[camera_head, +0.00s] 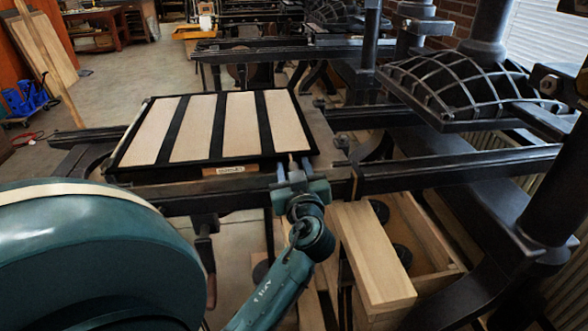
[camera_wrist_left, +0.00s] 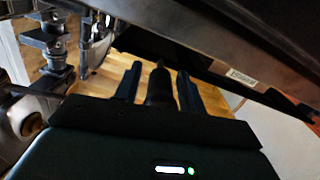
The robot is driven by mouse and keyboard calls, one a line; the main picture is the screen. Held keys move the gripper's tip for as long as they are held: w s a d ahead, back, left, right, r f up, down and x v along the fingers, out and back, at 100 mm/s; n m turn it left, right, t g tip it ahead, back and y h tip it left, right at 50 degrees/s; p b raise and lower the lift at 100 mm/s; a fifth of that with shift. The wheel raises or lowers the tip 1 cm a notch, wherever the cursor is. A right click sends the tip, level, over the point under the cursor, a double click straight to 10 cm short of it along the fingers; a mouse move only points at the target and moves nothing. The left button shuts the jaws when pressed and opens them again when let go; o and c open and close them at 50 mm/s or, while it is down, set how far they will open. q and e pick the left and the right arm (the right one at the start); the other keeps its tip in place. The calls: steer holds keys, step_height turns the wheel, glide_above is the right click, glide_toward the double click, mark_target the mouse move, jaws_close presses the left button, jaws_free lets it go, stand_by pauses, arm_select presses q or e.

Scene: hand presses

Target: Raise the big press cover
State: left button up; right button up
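The big press cover (camera_head: 190,128), a black frame with pale panels between dark bars, lies flat on the press bed in the head view. In the left wrist view its dark edge with a small white label (camera_wrist_left: 242,77) runs across the upper right. My left gripper (camera_head: 293,172) is at the cover's near right corner. In the left wrist view my left gripper (camera_wrist_left: 158,88) is open, its two fingers on either side of a dark handle (camera_wrist_left: 160,87). Narrow gaps show between handle and fingers; contact is hard to tell. My right gripper is not in view.
A wooden box with a plank (camera_head: 372,255) stands below and right of my left gripper. Black press rails (camera_head: 455,168) run to the right. A domed, ribbed black press part (camera_head: 465,85) hangs at the upper right. Open floor (camera_head: 130,75) lies at the back left.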

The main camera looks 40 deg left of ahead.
arm_select(q)
jaws_close()
stand_by(0.3)
